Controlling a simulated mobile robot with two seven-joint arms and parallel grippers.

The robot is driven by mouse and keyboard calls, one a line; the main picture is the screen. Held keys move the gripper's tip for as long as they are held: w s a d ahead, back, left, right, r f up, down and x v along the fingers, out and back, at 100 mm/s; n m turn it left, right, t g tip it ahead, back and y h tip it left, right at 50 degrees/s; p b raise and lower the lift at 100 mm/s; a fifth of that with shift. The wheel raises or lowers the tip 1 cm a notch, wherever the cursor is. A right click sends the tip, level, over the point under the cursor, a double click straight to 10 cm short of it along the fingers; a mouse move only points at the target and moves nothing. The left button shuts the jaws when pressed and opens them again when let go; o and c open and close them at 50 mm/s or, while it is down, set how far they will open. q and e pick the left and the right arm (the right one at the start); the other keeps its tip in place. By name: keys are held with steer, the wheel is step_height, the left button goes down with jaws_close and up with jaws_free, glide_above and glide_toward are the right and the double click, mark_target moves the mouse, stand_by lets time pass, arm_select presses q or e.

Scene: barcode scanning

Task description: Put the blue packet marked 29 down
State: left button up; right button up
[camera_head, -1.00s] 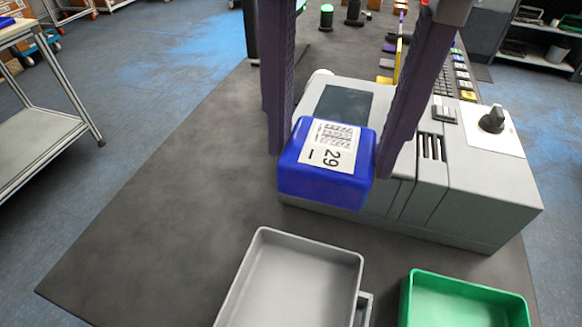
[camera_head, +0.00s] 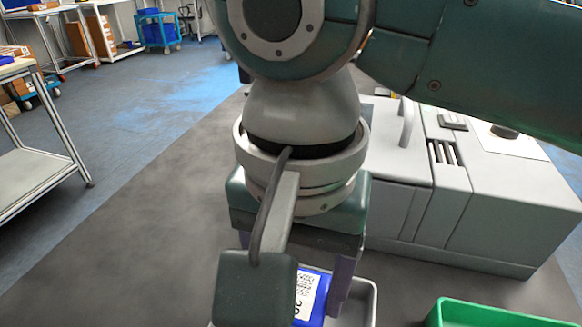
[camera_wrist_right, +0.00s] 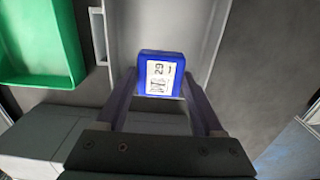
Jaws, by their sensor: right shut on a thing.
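The blue packet marked 29 (camera_head: 313,290) is between the fingers of my right gripper. It also shows in the right wrist view (camera_wrist_right: 161,73), its white label with the number facing the camera. My right gripper (camera_wrist_right: 160,84) is shut on the packet, a finger on each side. The packet is over the grey tray (camera_wrist_right: 205,25); whether it touches the tray floor I cannot tell. In the head view my right wrist hides much of the tray and part of the packet. My left gripper is not in view.
A green bin (camera_head: 490,314) stands to the right of the grey tray in the head view. A large grey machine (camera_head: 480,200) stands behind them, partly hidden by my right arm. The dark table top (camera_head: 130,230) is clear on the left.

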step_height(320, 180, down, 4)
steer(key=shift+r+b, duration=0.1)
steer(key=shift+b, duration=0.35)
steer(key=shift+f, duration=0.35)
steer(key=o, duration=1.5)
steer(key=shift+f, duration=0.15)
step_height(320, 180, up, 12)
steer(key=shift+f+p, duration=0.2)
steer(key=shift+p, duration=0.95)
steer(key=shift+r, duration=0.4)
